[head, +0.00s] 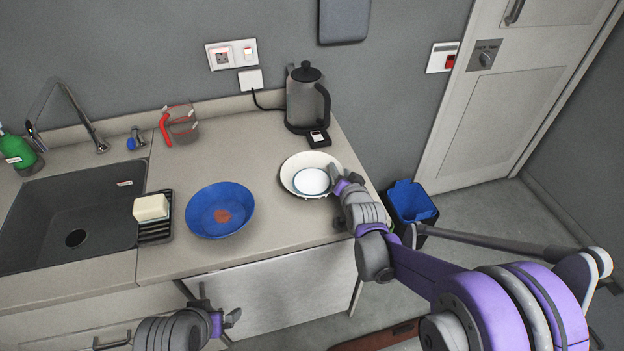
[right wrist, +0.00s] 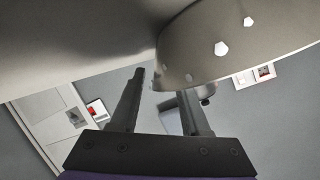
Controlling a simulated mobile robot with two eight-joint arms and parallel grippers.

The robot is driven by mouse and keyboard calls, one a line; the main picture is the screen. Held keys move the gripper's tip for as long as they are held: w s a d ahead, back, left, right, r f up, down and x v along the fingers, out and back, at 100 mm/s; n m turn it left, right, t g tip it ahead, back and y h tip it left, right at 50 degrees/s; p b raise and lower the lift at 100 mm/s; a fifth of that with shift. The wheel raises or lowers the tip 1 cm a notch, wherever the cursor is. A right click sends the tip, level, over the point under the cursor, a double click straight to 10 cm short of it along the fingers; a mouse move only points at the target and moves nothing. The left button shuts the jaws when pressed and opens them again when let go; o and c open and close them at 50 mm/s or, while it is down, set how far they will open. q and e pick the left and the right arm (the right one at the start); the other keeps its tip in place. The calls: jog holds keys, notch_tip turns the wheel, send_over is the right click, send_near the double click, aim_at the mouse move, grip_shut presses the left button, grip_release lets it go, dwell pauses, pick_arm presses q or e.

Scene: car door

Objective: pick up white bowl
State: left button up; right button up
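The white bowl (head: 311,181) stands upright on the counter, near its right end, and looks empty. My right gripper (head: 341,179) is at the bowl's right rim. In the right wrist view the bowl's spotted outer wall (right wrist: 222,48) fills the upper right. The two fingers of the right gripper (right wrist: 163,95) stand apart there, and the bowl's edge reaches between them and hides one fingertip. Whether a finger touches the bowl cannot be told. My left gripper (head: 218,310) is open and empty, low in front of the counter.
A blue bowl (head: 220,210) sits left of the white one. A kettle (head: 306,98) stands behind it. A soap dish (head: 156,232), a sink (head: 72,215) and a measuring cup (head: 181,124) are farther left. A blue bin (head: 411,203) stands on the floor at the right.

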grip_shut()
dwell(1.2)
